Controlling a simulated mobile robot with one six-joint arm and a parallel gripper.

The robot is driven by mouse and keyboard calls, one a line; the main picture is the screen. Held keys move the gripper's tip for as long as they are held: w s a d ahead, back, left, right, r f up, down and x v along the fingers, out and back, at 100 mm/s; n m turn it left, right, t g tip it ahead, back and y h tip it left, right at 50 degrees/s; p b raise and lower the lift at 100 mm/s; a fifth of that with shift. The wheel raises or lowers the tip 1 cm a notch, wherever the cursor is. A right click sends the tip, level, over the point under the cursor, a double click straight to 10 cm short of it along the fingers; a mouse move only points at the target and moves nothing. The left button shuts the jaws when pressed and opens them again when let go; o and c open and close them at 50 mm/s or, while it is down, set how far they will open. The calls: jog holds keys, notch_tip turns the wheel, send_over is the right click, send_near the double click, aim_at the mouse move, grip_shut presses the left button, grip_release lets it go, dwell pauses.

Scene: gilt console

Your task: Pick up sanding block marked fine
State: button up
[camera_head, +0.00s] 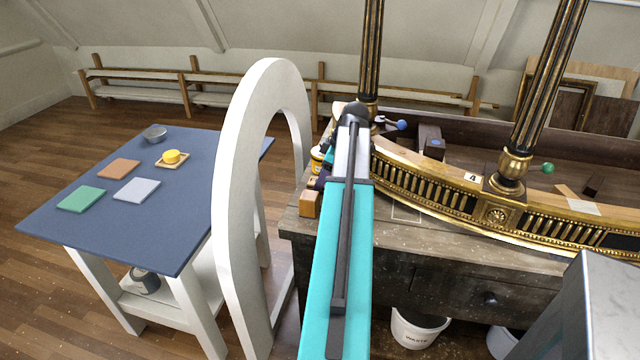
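No block with a readable "fine" mark shows. A small orange-brown wooden block (309,204) sits at the front left corner of the dark workbench (400,228), just left of my arm; I see no lettering on it. Another block-like thing with a blue spot (432,146) stands on the bench behind the gilt rail. My turquoise arm reaches from the bottom middle over the bench's left end. My gripper cannot be made out; the far end of the arm hides that area, and whether it holds anything does not show.
A white arch (237,200) stands upright left of my arm. Beyond it, a blue-topped table (95,230) holds green, orange and grey pads, a bowl and a yellow round thing on a small tray. The gilt console (430,185) with tall columns fills the bench's right.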

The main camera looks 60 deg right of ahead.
jog(key=shift+c, duration=0.4)
jog(key=c, duration=1.1)
jog(key=shift+r, duration=0.15)
jog(key=shift+r+b, duration=0.65)
jog(key=shift+r, duration=4.25)
jog(key=o, duration=0.5)
jog(key=c, duration=0.3)
jog(key=shift+c, duration=0.2)
